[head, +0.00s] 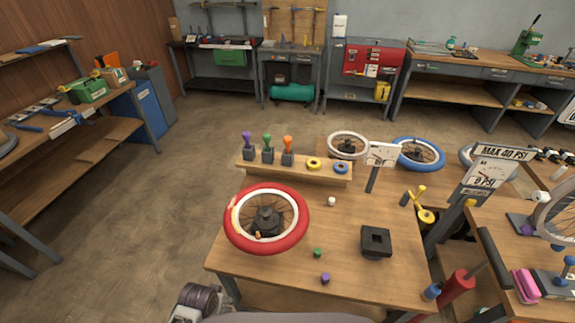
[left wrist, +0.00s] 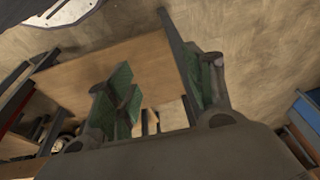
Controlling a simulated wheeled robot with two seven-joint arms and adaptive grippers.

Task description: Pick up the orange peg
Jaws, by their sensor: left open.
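An orange-topped peg (head: 287,145) stands upright in a dark base on the raised wooden ledge at the back of the near table, right of a green one (head: 267,143) and a purple one (head: 248,140). My left gripper (left wrist: 163,85) has its green-padded fingers apart and nothing between them in the left wrist view. In the head view, part of my left arm (head: 195,303) shows at the bottom edge, left of the table and well short of the peg. The peg cannot be made out in the left wrist view. My right gripper is not in view.
A red-tyred wheel (head: 301,222) lies on the near table (head: 290,275) with a small orange bit on it. Small green (head: 318,252), purple (head: 325,278) and white (head: 331,201) pieces and a black block (head: 376,241) lie nearby. A yellow ring (head: 314,163) sits right of the peg.

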